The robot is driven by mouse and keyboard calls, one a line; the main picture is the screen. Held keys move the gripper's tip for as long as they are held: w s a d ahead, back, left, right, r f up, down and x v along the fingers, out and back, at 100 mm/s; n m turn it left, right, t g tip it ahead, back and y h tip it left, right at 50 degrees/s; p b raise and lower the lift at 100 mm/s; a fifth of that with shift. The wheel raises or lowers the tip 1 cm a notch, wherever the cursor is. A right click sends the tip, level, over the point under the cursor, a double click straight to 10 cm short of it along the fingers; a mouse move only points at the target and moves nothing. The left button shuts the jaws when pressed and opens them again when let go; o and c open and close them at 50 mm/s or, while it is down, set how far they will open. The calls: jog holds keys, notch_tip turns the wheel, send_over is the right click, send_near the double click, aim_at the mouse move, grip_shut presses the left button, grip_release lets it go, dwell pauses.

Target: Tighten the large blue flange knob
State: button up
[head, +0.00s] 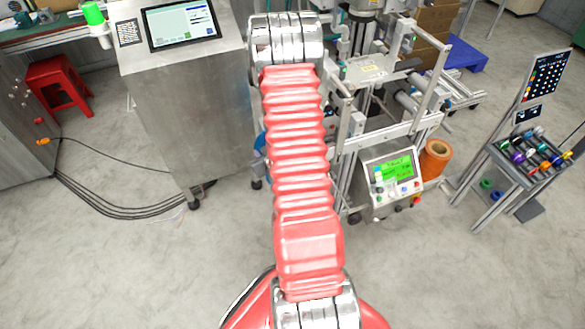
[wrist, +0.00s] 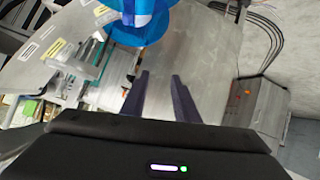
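A large blue round part (wrist: 142,25), which looks like the flange with its hub, shows at the top of the wrist view and is cut off by the picture edge. I cannot tell its knob apart from the rest. In the head view only a sliver of blue (head: 260,142) shows at the left edge of my red arm, which hides the rest. My gripper (wrist: 159,76) is open, with two dark fingers apart and nothing between them. The fingertips are below the blue part in the picture and apart from it. The gripper is hidden in the head view.
A steel cabinet with a screen (head: 184,22) stands left of my arm. A machine frame (head: 400,110) with a green-display control box (head: 393,180) stands right. An orange roll (head: 435,158) and a small-roll rack (head: 535,155) are farther right. Cables (head: 105,205) cross the floor at left.

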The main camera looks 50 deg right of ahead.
jog(key=w+a+r+n+g+y, duration=0.2)
jog(key=w+a+r+y, duration=0.1)
jog(key=a+r, duration=1.65)
jog(key=s+a+r+g+y, duration=0.1)
jog(key=s+a+r, duration=0.5)
jog(key=s+a, duration=0.3)
jog(key=s+a+r+n+g+y, duration=0.1)
jog(key=s+a+r+y, duration=0.1)
jog(key=s+a+r, duration=0.5)
jog(key=s+a, duration=0.2)
jog(key=s, duration=0.2)
jog(key=shift+s+r, duration=0.2)
jog(key=shift+s, duration=0.1)
